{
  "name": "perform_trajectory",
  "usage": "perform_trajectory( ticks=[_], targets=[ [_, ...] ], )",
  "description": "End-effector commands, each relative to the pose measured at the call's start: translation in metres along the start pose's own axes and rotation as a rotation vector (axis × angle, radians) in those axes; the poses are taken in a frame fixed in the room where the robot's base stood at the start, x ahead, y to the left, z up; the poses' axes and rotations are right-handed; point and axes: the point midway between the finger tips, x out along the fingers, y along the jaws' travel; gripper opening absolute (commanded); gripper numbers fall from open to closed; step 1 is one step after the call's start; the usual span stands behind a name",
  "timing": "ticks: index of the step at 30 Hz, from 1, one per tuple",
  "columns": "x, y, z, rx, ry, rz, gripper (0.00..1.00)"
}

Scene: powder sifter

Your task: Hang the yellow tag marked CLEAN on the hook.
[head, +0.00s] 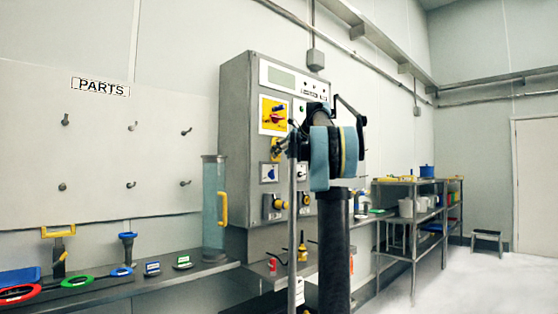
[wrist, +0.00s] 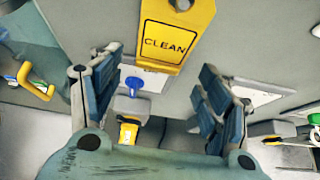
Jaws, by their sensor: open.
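The yellow tag (wrist: 172,24) marked CLEAN shows at the top of the wrist view, its lower edge near the fingertips. A round grey peg end (wrist: 182,4), which may be the hook, shows at the tag's upper part. I cannot tell whether the tag hangs on it. My gripper (wrist: 160,72) is open, with its two blue-padded fingers spread wide and nothing between them. The tag lies beyond the fingertips, in front of the grey machine front.
A blue knob (wrist: 131,83) and a yellow-and-black handle (wrist: 128,131) are on the machine front. A clear cylinder (head: 213,190) stands on the shelf left of the machine. Colored rings and small tools lie further left. Pegs (head: 131,126) line the PARTS board.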

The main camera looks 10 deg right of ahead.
Motion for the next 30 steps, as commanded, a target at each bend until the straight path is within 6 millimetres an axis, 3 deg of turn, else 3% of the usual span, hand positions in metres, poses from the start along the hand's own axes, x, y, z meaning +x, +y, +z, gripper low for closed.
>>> perform_trajectory(
  ticks=[9, 15, 26, 30],
  targets=[
    [-0.061, -0.001, -0.001, 0.001, 0.001, -0.001, 0.7],
    [-0.085, 0.0, -0.001, 0.0, 0.001, 0.0, 0.7],
    [-0.094, 0.003, -0.004, -0.016, 0.006, 0.003, 0.7],
    [-0.089, 0.024, -0.025, -0.127, 0.043, 0.019, 0.7]
  ],
)
